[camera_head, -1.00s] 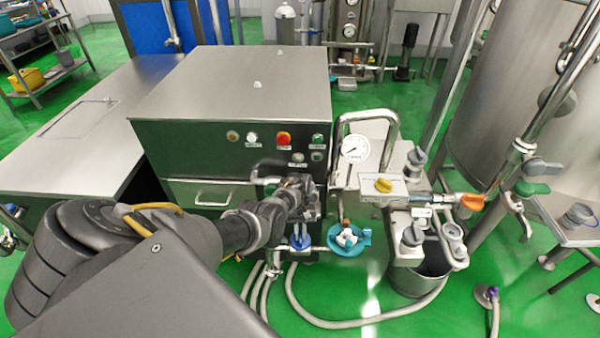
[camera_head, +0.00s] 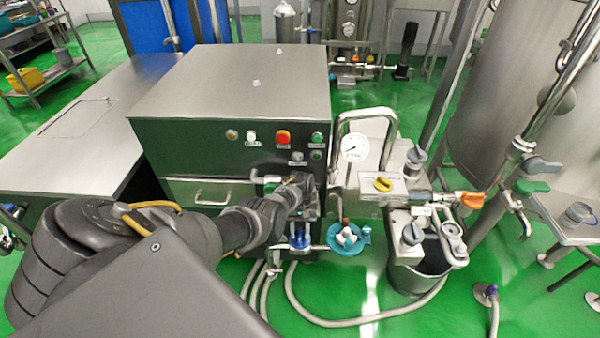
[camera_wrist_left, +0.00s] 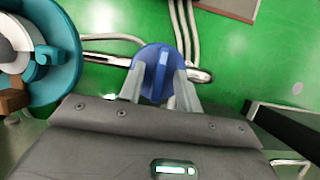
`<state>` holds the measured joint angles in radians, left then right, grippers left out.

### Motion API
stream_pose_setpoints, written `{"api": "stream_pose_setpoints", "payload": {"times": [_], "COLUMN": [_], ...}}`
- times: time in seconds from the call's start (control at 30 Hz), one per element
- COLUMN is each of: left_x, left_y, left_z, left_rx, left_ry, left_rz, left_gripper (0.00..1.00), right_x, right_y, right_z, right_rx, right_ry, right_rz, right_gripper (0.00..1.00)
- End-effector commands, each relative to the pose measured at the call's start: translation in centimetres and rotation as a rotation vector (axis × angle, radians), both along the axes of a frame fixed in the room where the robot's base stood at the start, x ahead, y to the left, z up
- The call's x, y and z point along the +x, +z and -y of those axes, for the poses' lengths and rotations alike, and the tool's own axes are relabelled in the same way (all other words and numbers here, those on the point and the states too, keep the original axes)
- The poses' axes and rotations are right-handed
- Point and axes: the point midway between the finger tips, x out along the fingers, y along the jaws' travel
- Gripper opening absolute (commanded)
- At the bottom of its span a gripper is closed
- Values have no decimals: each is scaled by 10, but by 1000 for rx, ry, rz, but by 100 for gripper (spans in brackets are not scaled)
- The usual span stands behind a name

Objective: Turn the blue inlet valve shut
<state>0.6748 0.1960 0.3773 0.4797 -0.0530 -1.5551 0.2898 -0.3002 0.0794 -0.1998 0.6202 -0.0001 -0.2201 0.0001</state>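The blue inlet valve (camera_head: 299,242) sits on a thin horizontal pipe at the lower front of the steel machine. In the left wrist view its round blue body (camera_wrist_left: 150,57) has a raised grip bar across the middle. My left gripper (camera_head: 302,228) is just above the valve in the head view. In the wrist view its two fingers (camera_wrist_left: 159,88) are apart, one on each side of the grip bar, overlapping the lower part of the blue body. I see gaps beside the bar but cannot tell whether either finger touches. My right gripper is not in view.
A teal handwheel (camera_head: 346,240) with a white centre is close beside the valve, also large in the wrist view (camera_wrist_left: 66,75). Pale hoses (camera_head: 268,290) run over the green floor below. The machine cabinet (camera_head: 235,85) stands behind, with a pressure gauge (camera_head: 354,148) to the right.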

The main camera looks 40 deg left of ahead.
Motion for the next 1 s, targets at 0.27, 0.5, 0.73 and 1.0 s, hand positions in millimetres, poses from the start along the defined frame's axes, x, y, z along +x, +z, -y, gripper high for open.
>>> {"api": "stream_pose_setpoints", "payload": {"times": [0.27, 0.5, 0.73, 1.0], "left_x": [1, 11, 25, 33], "left_y": [2, 33, 74, 98], "left_z": [0, -8, -18, -24], "left_rx": [0, 1, 0, 0], "left_ry": [1, 1, 0, 0], "left_rz": [0, 3, 2, 0], "left_gripper": [34, 34, 34, 34], "right_x": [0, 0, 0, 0], "right_y": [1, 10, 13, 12], "right_z": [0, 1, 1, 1], "right_rx": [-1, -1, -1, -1], "right_ry": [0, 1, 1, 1], "right_rz": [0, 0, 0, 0], "right_gripper": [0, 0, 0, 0]}}
